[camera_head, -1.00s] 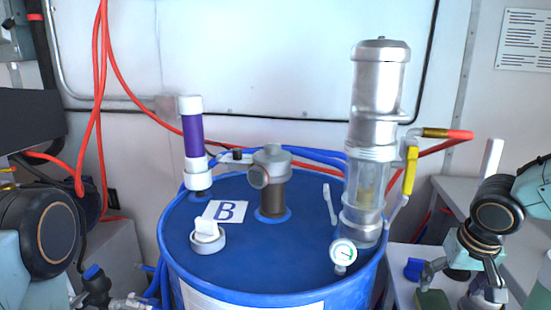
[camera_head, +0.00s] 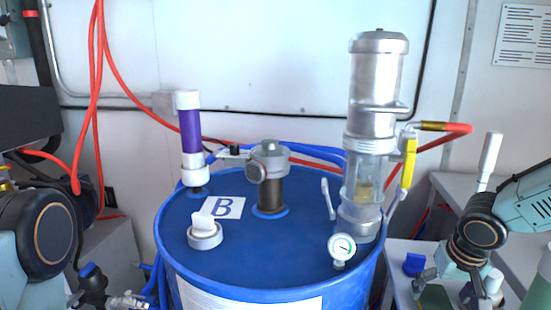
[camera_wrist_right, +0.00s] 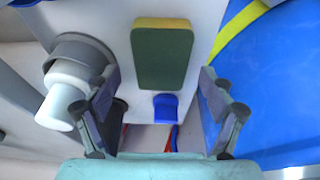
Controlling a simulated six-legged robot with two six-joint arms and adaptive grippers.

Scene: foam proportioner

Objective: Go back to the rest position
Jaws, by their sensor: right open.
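My right gripper (camera_head: 455,288) is low at the right of the head view, over the grey surface beside the blue drum. In the right wrist view, its two fingers (camera_wrist_right: 158,80) are spread apart with nothing between them. A green and yellow sponge (camera_wrist_right: 163,55) lies below and beyond the fingertips, and a small blue object (camera_wrist_right: 166,107) lies close to it. A white cylindrical piece (camera_wrist_right: 62,95) in a grey round holder is by the left finger.
The blue drum (camera_head: 270,270) marked B stands in the middle. On it are a purple and white cylinder (camera_head: 190,135), a grey capped fitting (camera_head: 268,165), a tall metal pump (camera_head: 376,90) with yellow handle, and a gauge (camera_head: 341,247). Red hoses (camera_head: 97,100) hang at left.

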